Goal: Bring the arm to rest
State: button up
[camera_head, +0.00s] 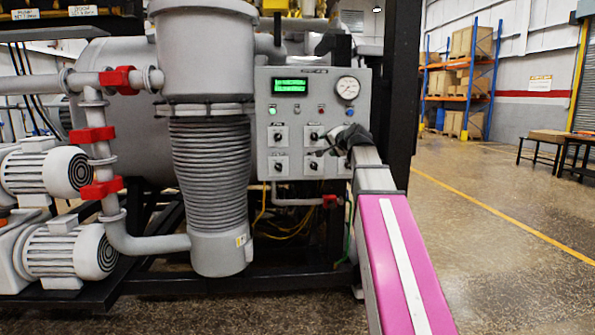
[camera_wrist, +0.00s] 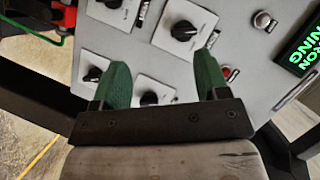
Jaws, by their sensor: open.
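My arm reaches forward to the grey control panel (camera_head: 262,95) on the furnace. My gripper (camera_head: 330,145) is in front of the panel's lower right part, near the right-hand knobs. In the wrist view my gripper (camera_wrist: 163,78) shows two green fingers spread apart, with nothing held between them. Behind the fingers are several black rotary knobs, one (camera_wrist: 183,31) beyond the tips and another (camera_wrist: 149,97) between the finger bases. A red button (camera_wrist: 228,72) is partly hidden beside the right finger. I cannot tell whether the fingers touch the panel.
A lit green display (camera_head: 290,86) and a round gauge (camera_head: 347,88) sit on the panel. A ribbed grey pump column (camera_head: 210,160) stands to its left, with pipes and red clamps. A black frame post (camera_head: 400,90) is close right. Open floor (camera_head: 490,235) lies right.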

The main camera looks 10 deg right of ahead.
jog(key=s+a+f+n+g+h, duration=0.1)
jog(key=s+f+g, duration=0.15)
jog(key=f, duration=0.85)
jog(key=s+a+f+n+g, duration=0.1)
jog(key=s+f+n+g, duration=0.15)
jog(key=f, duration=0.85)
jog(key=s+a+f+g+h, duration=0.1)
jog(key=s+f+g, duration=0.15)
jog(key=f, duration=0.85)
jog(key=s+f+n+g+h, duration=0.3)
jog(key=s+f+g, duration=0.3)
jog(key=s+f, duration=1.3)
notch_tip(320, 180, down, 5)
jog(key=shift+s+a+r+n, duration=0.15)
jog(key=shift+s+a+n, duration=0.2)
jog(key=shift+n, duration=0.4)
